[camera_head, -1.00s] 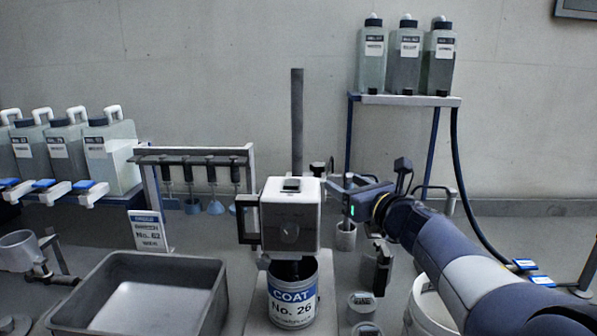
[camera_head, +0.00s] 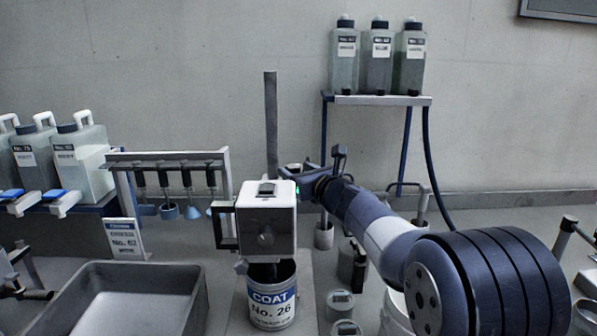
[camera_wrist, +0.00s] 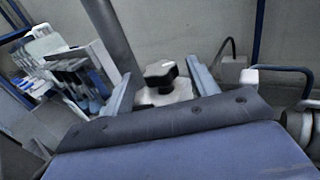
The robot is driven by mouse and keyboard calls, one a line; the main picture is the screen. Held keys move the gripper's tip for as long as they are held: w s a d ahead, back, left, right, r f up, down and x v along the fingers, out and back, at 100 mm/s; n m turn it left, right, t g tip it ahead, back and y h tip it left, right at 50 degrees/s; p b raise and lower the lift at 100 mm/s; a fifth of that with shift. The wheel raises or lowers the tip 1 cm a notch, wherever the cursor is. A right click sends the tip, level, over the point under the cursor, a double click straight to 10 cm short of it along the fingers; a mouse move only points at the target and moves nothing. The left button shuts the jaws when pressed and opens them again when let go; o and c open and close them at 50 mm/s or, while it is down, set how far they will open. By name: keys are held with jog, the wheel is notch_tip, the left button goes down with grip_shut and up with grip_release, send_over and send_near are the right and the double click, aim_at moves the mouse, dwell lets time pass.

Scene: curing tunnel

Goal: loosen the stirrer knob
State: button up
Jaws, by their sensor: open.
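The stirrer has a white box-shaped head (camera_head: 267,222) on a grey upright pole (camera_head: 271,125). It stands over a can labelled COAT No. 26 (camera_head: 272,307). A black lobed knob (camera_wrist: 161,72) sits on a white part near the pole in the wrist view. I cannot make out this knob surely in the head view. My gripper (camera_wrist: 160,77) is open, with one finger on each side of the knob in the picture. I cannot tell how far the fingertips are from it. In the head view my gripper is behind the right side of the stirrer head, mostly hidden.
A grey tray (camera_head: 131,300) lies left of the can. A rack of hanging stirrers (camera_head: 167,163) stands behind it. Bottles stand on a shelf (camera_head: 378,100) at the back right. Small cups (camera_head: 341,303) and a dark block (camera_head: 351,263) are below my arm.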

jog(key=shift+c, duration=0.2)
jog(key=c, duration=0.9)
jog(key=shift+c, duration=0.2)
jog(key=shift+d+n+g+y, duration=0.15)
jog(key=shift+n+g+y, duration=0.15)
jog(key=shift+y, duration=0.1)
jog(key=shift+w+d+r+n+g+y+p, duration=0.1)
jog(key=shift+w+d+n+g+y+p, duration=0.1)
jog(key=shift+n+g+y+p, duration=0.65)
jog(key=n+g+y+p, duration=0.2)
jog(key=n+g, duration=0.1)
jog(key=g, duration=0.1)
jog(key=w+n+g+y+p, duration=0.1)
jog(key=n+g+y, duration=0.1)
jog(key=n+g, duration=0.1)
jog(key=n+g+y+p, duration=0.2)
jog(key=n+g, duration=0.1)
jog(key=g, duration=0.2)
jog(key=shift+w+d+y+p, duration=0.25)
jog(key=shift+w+d+p, duration=0.05)
jog(key=shift+p, duration=0.05)
jog(key=shift+n+g+p, duration=0.45)
jog(key=shift+g, duration=0.4)
